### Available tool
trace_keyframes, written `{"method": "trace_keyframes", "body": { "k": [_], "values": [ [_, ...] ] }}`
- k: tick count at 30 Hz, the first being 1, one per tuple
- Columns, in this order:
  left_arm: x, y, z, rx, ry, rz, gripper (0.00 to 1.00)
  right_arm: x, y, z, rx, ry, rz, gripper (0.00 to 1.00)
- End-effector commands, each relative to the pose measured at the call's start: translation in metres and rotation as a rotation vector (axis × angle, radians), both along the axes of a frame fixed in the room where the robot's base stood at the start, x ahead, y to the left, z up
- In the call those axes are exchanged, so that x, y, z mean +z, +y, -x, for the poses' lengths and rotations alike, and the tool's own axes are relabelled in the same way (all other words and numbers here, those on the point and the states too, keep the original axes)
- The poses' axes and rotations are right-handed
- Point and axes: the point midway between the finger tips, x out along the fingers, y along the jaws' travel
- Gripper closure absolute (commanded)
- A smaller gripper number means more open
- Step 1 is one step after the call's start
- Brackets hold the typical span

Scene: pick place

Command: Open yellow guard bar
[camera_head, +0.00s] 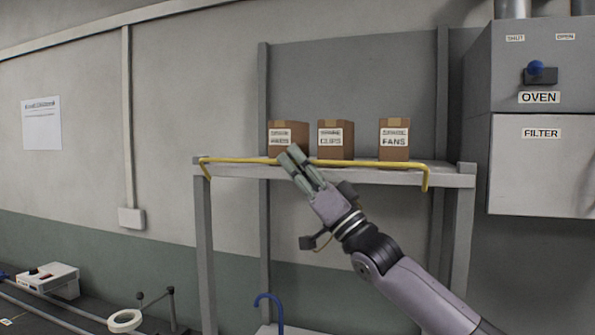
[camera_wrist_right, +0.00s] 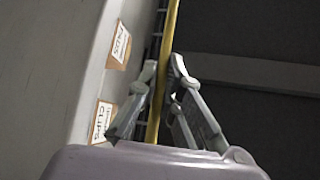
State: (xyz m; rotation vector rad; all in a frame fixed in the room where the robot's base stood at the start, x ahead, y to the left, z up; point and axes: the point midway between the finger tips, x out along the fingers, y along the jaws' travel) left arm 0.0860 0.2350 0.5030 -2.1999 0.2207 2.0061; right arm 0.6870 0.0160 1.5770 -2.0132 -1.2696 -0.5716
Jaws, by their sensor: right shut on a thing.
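The yellow guard bar (camera_head: 365,163) runs along the front edge of the shelf in the head view, with bent ends at left and right. It stands at the level of the bases of the boxes. My right gripper (camera_head: 291,157) reaches up from the lower right and is shut on the bar, left of its middle. In the right wrist view the bar (camera_wrist_right: 165,70) passes between the fingers of my right gripper (camera_wrist_right: 168,75). The fingers hide a short stretch of the bar in the head view. My left gripper is not in view.
Three labelled brown boxes stand on the shelf (camera_head: 450,180) behind the bar: one behind my gripper (camera_head: 290,130), CLIPS (camera_head: 335,152) and FANS (camera_head: 394,151). A grey oven and filter cabinet (camera_head: 540,180) stands at the right. A blue hook (camera_head: 269,299) rises below the shelf.

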Motion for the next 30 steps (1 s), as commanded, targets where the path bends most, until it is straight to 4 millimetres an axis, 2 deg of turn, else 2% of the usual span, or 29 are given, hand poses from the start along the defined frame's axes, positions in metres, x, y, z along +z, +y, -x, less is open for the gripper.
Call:
{"method": "trace_keyframes", "body": {
  "k": [9,18,30],
  "values": [
    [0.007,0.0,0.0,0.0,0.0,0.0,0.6,-0.012,0.004,0.01,-0.004,-0.276,0.094,1.0],
    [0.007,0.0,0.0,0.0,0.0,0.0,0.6,-0.024,0.006,0.016,-0.004,-0.482,0.161,1.0],
    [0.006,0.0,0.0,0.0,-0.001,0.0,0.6,-0.031,0.007,0.019,-0.001,-0.487,0.16,1.0]
  ]
}}
